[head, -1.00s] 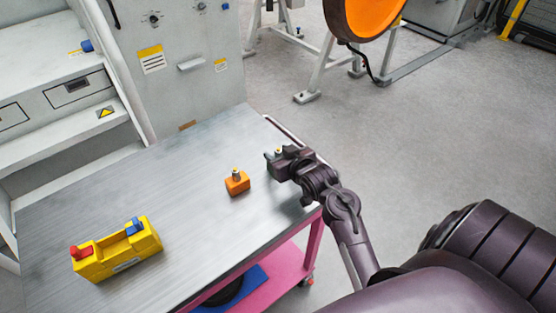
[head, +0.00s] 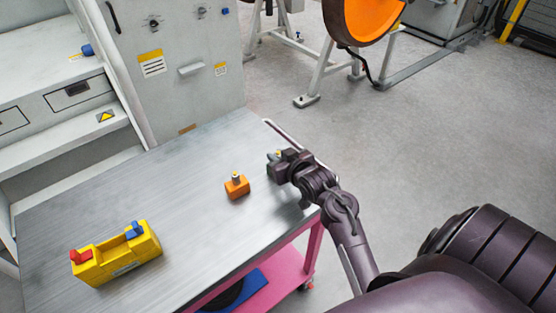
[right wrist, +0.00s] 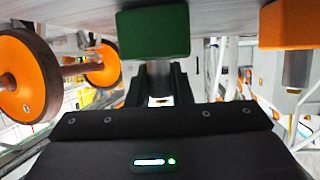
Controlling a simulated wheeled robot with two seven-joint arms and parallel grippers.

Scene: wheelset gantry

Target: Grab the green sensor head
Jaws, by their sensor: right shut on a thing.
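The green sensor head shows in the right wrist view as a green block (right wrist: 153,31), with its stem side toward my right gripper (right wrist: 158,84). The fingers are shut on its stem, which is mostly hidden between them. In the head view my right gripper (head: 277,165) is over the table's right edge area, just right of the orange sensor head (head: 237,187). There the gripper hides nearly all of the green one. I cannot tell whether the block touches the table. My left gripper is not in view.
The orange sensor head stands upright on the grey table (head: 185,190), close beside the gripper; it also shows in the right wrist view (right wrist: 287,27). A yellow holder (head: 118,262) with red and blue parts stands front left. A grey cabinet (head: 185,95) stands behind the table.

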